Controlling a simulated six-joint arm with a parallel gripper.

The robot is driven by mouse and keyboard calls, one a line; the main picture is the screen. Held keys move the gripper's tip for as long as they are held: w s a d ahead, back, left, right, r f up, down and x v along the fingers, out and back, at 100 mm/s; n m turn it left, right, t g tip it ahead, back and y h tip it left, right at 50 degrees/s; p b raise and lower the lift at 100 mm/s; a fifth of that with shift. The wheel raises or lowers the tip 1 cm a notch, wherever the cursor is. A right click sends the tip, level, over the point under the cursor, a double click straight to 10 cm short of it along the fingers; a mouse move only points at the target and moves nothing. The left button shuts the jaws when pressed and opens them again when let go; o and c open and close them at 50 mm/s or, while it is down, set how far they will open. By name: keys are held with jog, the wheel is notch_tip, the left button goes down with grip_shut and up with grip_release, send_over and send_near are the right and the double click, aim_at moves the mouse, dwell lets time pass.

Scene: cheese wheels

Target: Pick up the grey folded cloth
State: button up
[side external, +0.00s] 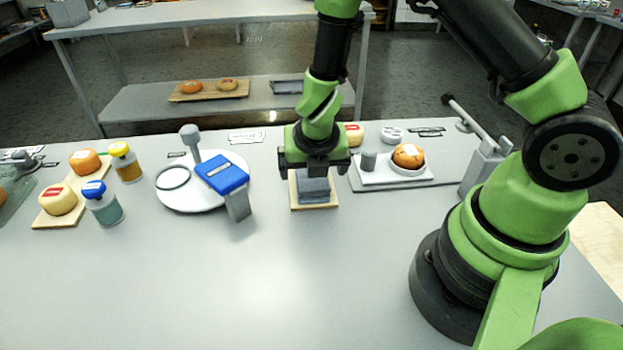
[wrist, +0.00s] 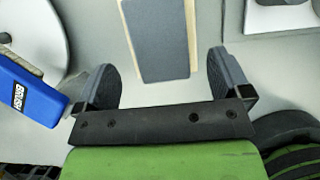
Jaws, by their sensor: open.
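The grey folded cloth (side external: 313,188) lies on a small light wooden board (side external: 315,206) near the middle of the table. In the wrist view the cloth (wrist: 158,40) is a flat grey rectangle with strips of the board showing along both sides. My gripper (side external: 314,172) is over the back part of the board in the side view and hides some of the cloth. In the wrist view my gripper (wrist: 162,80) has its two fingers wide apart, with nothing between them. The cloth's near end lies just ahead of the gap between the fingers.
A blue-topped brush holder (side external: 222,174) and a round white plate (side external: 185,200) stand left of the board. A white tray (side external: 372,176) with an orange cheese wheel (side external: 408,155) is on the right. The table front is clear.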

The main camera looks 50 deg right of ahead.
jog(key=shift+w+d+x, duration=0.1)
jog(key=shift+x, duration=1.15)
jog(key=shift+w+d+x, duration=0.1)
jog(key=shift+x, duration=1.15)
jog(key=c, duration=1)
jog(key=shift+r, duration=5.1)
